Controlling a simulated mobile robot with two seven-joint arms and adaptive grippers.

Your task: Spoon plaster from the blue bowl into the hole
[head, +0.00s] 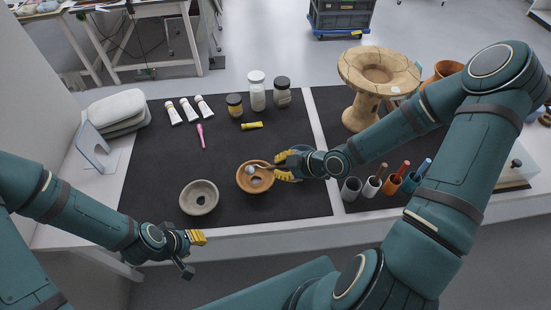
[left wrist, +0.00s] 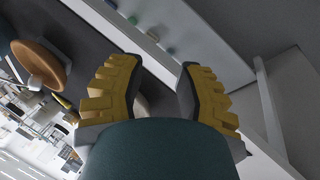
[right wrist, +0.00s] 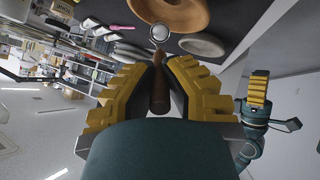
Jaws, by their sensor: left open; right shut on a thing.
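My right gripper (head: 285,170) is shut on a spoon with a brown handle (right wrist: 160,92). The spoon's pale round head (right wrist: 160,33) shows in the right wrist view; in the head view it is over the left part of an orange-brown round vessel (head: 268,187). This vessel has a dark hole in its middle. I cannot tell whether the spoon touches it or what it carries. A grey bowl (head: 187,200) sits to the lower left. No bowl looks clearly blue. My left gripper (head: 196,247) is open and empty, off the table's front edge.
A tan footed vessel (head: 362,105) stands at the back right. Several cups with tools (head: 352,188) stand at the right. The mat's left part is clear.

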